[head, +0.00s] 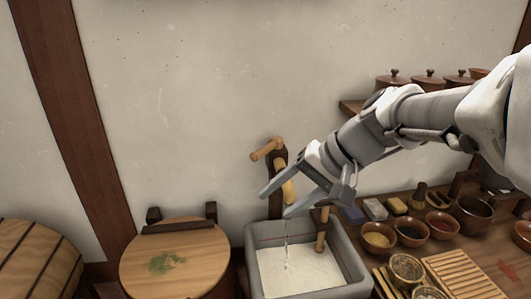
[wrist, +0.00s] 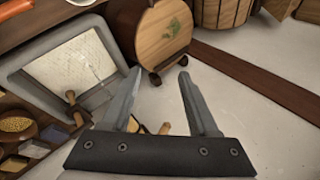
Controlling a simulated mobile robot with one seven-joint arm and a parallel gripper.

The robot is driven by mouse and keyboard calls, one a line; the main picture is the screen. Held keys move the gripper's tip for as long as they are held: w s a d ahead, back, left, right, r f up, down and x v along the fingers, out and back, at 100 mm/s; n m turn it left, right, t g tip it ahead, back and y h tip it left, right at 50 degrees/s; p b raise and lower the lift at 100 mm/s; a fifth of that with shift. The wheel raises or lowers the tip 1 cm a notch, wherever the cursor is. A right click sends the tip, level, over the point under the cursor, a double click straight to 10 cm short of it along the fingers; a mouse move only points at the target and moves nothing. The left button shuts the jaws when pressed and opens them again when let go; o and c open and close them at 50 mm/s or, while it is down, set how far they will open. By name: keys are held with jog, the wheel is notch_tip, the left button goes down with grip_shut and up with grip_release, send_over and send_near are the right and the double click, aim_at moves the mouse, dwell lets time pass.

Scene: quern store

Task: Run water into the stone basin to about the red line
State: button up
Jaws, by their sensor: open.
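The grey stone basin (head: 352,262) stands against the wall, and it also shows at the left of the wrist view (wrist: 18,78). A thin stream of water (head: 286,246) falls into it from the wooden spout (head: 287,190). A faint red line (head: 270,239) shows on the inner back wall, with the pale, speckled surface below it; the exact water level is hard to read. A wooden tap handle (head: 264,150) sits above the spout. My gripper (head: 275,204) is open and empty, in front of the spout and partly hiding it. It also shows in the wrist view (wrist: 160,73).
A wooden peg (head: 321,238) stands at the basin's back right. A round wooden lid (head: 196,262) with green bits is left of the basin. Bowls (head: 378,236) and a slatted board (head: 462,276) crowd the counter at right. Lidded pots (head: 429,79) stand on a shelf.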

jog(key=shift+s+d, duration=0.15)
jog(key=shift+s, duration=0.35)
jog(key=shift+w+r, duration=0.15)
jog(key=shift+w, duration=0.15)
jog(key=c, duration=0.4)
jog(key=w+r+n+p, duration=0.1)
jog(key=w+n, duration=0.1)
jog(key=w, duration=0.2)
jog(key=w+r+n+p, duration=0.1)
jog(key=w+n, duration=0.1)
jog(key=w, duration=0.2)
jog(key=w+r+n+p, duration=0.1)
jog(key=w, duration=0.3)
jog(key=shift+r+n+t+h, duration=0.2)
jog(key=shift+n+t+h, duration=0.1)
jog(key=shift+n, duration=0.1)
grip_shut()
jog(key=n+t+p, duration=0.1)
jog(key=n+p, duration=0.2)
jog(key=n, duration=0.5)
send_over(267, 149)
jog(key=s, duration=0.3)
jog(key=w+r+x, duration=0.1)
jog(key=x, duration=1)
jog(key=shift+s+d+f+p, duration=0.15)
jog(key=shift+s+d+p, duration=0.05)
jog(key=shift+s+d, duration=0.55)
jog(key=shift+s+d+f+p, duration=0.2)
jog(key=shift+s+d, duration=0.4)
jog(key=shift+d, duration=0.25)
